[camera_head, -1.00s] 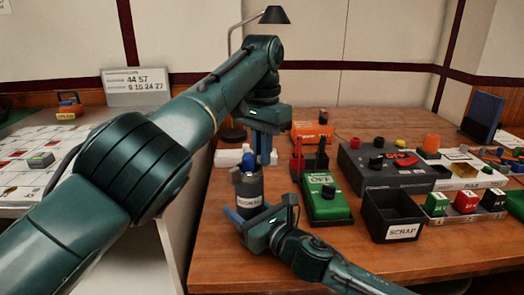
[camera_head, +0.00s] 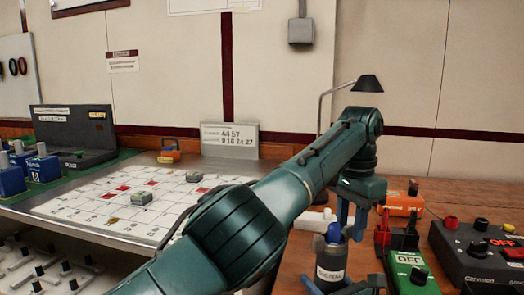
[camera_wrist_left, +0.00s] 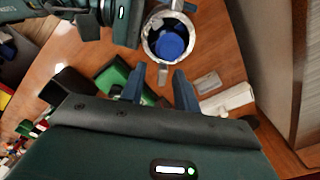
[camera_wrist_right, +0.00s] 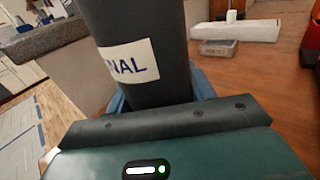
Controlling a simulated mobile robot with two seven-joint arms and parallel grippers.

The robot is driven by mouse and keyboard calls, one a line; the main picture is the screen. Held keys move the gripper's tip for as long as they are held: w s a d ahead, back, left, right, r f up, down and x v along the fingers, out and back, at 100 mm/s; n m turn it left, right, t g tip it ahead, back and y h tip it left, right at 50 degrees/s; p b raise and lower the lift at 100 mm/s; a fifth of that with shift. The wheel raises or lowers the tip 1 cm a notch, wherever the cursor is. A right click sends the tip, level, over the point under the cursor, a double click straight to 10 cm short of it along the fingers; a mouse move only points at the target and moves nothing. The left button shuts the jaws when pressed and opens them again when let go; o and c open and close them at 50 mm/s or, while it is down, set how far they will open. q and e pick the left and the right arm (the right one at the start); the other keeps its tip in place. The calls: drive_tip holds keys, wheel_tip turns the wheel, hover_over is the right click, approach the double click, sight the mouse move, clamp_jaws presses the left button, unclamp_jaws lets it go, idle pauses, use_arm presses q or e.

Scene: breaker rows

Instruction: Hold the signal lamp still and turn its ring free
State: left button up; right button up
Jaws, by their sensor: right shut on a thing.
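The signal lamp (camera_head: 331,262) is a dark upright cylinder with a white label and a blue lens on top. In the left wrist view, the pale ring (camera_wrist_left: 148,42) circles the blue lens (camera_wrist_left: 171,44). My right gripper (camera_wrist_right: 160,98) is shut on the lamp's body, one blue finger on each side. The label partly shows there as "NAL". My left gripper (camera_head: 350,215) points down close above the lamp top, a little to its right in the head view.
A green OFF box (camera_head: 410,275) and an orange device (camera_head: 402,204) stand right of the lamp. A dark grey box (camera_head: 480,250) is farther right. A white block (camera_head: 312,220) lies behind the lamp. A second table with a gridded sheet (camera_head: 75,205) is at left.

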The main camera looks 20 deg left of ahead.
use_arm(q)
drive_tip(key=s+m, duration=0.5)
drive_tip(key=m, duration=1)
wheel_tip(320, 180, up, 12)
drive_tip(key=w+a+r+n+t+h, duration=0.1)
drive_tip(key=w+a+n+t, duration=0.1)
drive_tip(key=w+a, duration=0.6)
drive_tip(key=w+a+r+n+t, duration=0.2)
drive_tip(key=w+a+t, duration=0.3)
drive_tip(key=a, duration=1.2)
drive_tip(key=w, duration=0.3)
drive_tip(key=shift+w+t+h, duration=0.3)
drive_tip(key=shift+w+h, duration=0.05)
drive_tip(key=shift+h, duration=0.05)
